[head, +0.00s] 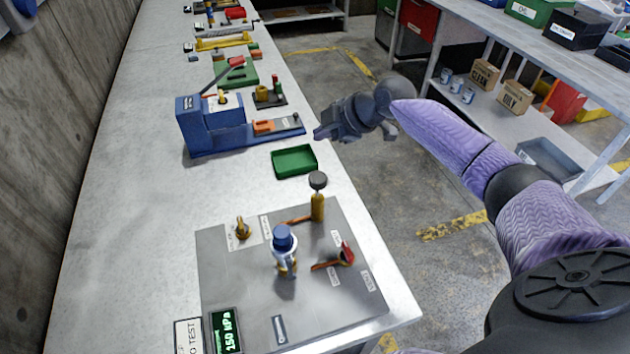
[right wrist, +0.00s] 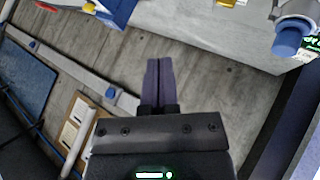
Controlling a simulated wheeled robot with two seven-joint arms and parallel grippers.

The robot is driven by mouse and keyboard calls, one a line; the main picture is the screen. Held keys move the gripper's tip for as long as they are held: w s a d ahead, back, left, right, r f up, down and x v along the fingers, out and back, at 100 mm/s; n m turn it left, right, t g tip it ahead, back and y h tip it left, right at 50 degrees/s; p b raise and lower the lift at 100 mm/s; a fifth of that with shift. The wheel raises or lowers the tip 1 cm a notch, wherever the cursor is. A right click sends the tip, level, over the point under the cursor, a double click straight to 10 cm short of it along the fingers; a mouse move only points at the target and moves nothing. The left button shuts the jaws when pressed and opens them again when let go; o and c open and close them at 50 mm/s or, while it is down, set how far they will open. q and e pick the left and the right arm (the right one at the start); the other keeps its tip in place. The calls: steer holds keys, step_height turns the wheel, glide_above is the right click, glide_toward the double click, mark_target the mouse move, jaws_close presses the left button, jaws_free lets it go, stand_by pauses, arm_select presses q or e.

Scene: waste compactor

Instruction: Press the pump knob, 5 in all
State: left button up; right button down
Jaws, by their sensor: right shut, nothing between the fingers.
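A grey metal panel (head: 225,265) lies on the near end of the bench. On it stand a dark round knob (head: 318,180) on a brass post and a blue knob (head: 283,237) on a white-and-brass body. The panel labels are too small to read, so I cannot tell for sure which is the pump knob. A green display (head: 226,330) reads 150 kPa. My right gripper (head: 320,133) is beyond the panel, off the bench's right edge, touching neither knob. In the right wrist view its fingers (right wrist: 158,84) are shut and empty. My left gripper is not in view.
A red-handled valve (head: 346,254) and a small brass fitting (head: 242,229) are also on the panel. A green tray (head: 294,161) and a blue machine (head: 215,130) stand farther along the bench. The bench's left side is clear. A shelf (head: 480,118) with boxes stands right.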

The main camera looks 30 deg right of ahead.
mark_target(322, 178)
step_height(322, 178, down, 8)
steer(key=b, duration=0.6)
steer(key=shift+f+b, duration=0.2)
steer(key=shift+b, duration=0.2)
steer(key=shift+f, duration=0.3)
steer(key=shift+r, duration=0.1)
stand_by(0.4)
stand_by(0.7)
